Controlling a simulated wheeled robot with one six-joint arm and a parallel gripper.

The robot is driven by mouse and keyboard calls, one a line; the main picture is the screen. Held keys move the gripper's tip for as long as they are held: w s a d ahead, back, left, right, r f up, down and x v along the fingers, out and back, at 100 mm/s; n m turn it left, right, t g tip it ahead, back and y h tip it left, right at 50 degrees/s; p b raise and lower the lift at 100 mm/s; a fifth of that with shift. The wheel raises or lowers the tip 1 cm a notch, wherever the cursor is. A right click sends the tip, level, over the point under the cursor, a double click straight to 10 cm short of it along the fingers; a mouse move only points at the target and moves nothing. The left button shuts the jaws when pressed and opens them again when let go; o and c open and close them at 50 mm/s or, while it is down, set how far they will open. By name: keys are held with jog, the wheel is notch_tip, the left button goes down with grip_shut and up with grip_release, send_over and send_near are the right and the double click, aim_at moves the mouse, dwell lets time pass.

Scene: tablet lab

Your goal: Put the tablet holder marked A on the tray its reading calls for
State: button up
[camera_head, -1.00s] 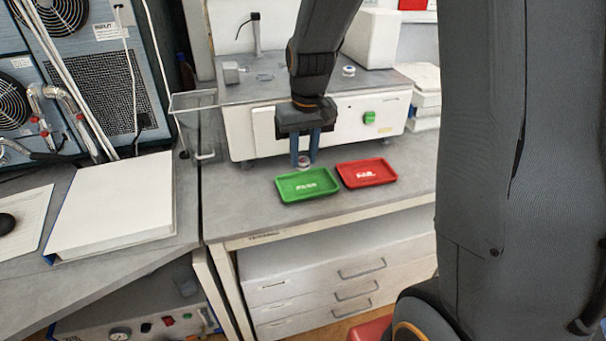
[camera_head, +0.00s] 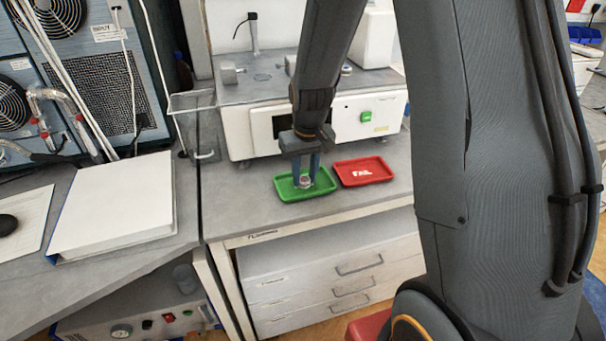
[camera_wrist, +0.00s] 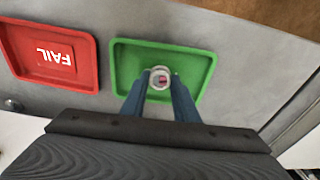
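A small round whitish tablet holder (camera_head: 305,182) with a reddish middle sits between the blue fingers of my gripper (camera_head: 306,172). It also shows between the fingertips in the wrist view (camera_wrist: 159,79), where the fingers look closed on its sides. Its letter is too small to read. The holder is over the middle of the green tray (camera_head: 285,194) and hides that tray's label; I cannot tell whether it touches the tray floor. The red tray (camera_head: 379,178), labelled FAIL, lies to the right in the head view and to the left in the wrist view (camera_wrist: 90,50); it is empty.
A second small round holder (camera_head: 346,69) stands on top of the white instrument (camera_head: 390,112) behind the trays. A clear shelf-like box (camera_head: 192,102) stands left of it. A white binder (camera_head: 115,210) lies on the left bench. The grey bench is bare left of the green tray.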

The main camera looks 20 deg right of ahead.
jog(key=o, duration=0.4)
jog(key=shift+o, duration=0.2)
notch_tip(320, 180, up, 12)
jog(key=s+b, duration=0.2)
jog(key=b, duration=0.1)
jog(key=s+f, duration=0.4)
jog(key=s, duration=0.3)
jog(key=s+f, duration=0.4)
jog(key=s, duration=0.4)
jog(key=shift+a, duration=0.25)
